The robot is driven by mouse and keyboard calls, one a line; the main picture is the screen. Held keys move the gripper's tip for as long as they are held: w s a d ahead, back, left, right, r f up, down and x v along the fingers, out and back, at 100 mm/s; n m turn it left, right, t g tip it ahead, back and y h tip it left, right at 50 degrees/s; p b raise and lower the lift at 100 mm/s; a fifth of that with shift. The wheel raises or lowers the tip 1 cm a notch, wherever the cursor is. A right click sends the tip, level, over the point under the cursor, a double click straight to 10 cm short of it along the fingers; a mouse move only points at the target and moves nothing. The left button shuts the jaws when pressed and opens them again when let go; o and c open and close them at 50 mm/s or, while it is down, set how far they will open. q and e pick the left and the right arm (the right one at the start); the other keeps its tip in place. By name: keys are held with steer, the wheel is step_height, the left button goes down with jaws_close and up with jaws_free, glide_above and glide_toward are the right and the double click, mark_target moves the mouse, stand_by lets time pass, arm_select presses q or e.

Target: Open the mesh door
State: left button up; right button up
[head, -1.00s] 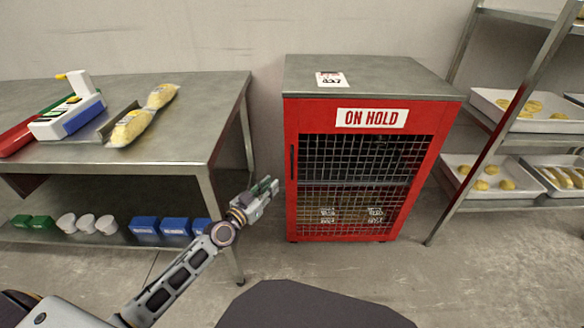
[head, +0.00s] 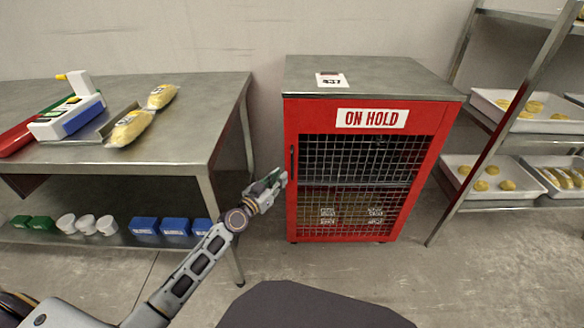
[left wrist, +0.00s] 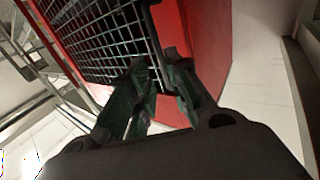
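The red cabinet marked ON HOLD (head: 300,112) stands on the floor in the middle of the head view. Its mesh door (head: 362,160) is shut, with a dark vertical handle (head: 292,163) along its left edge. My left gripper (head: 279,180) is just left of the handle, pointing at it. In the left wrist view the left gripper (left wrist: 162,82) has its fingers apart, and the dark handle bar (left wrist: 155,40) runs down towards the gap between them. I cannot tell whether they touch it. My right gripper is out of view.
A steel table (head: 185,150) with packs and a printer-like device stands left of the cabinet. Blue, white and green tubs sit on its lower shelf. A rack (head: 500,125) with trays of food stands at the right. Floor in front of the cabinet is free.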

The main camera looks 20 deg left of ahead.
arm_select(q)
steer(key=shift+x, duration=1.85)
glide_above(292, 180)
steer(key=shift+w+a+b, duration=0.1)
steer(key=shift+a+b, duration=0.05)
steer(key=shift+b, duration=0.3)
steer(key=shift+w, duration=0.2)
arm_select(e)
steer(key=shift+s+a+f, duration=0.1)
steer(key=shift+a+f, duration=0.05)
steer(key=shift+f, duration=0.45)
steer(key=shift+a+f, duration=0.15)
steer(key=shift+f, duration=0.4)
arm_select(q)
steer(key=shift+c, duration=0.4)
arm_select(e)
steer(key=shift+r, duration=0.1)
arm_select(q)
jaws_close()
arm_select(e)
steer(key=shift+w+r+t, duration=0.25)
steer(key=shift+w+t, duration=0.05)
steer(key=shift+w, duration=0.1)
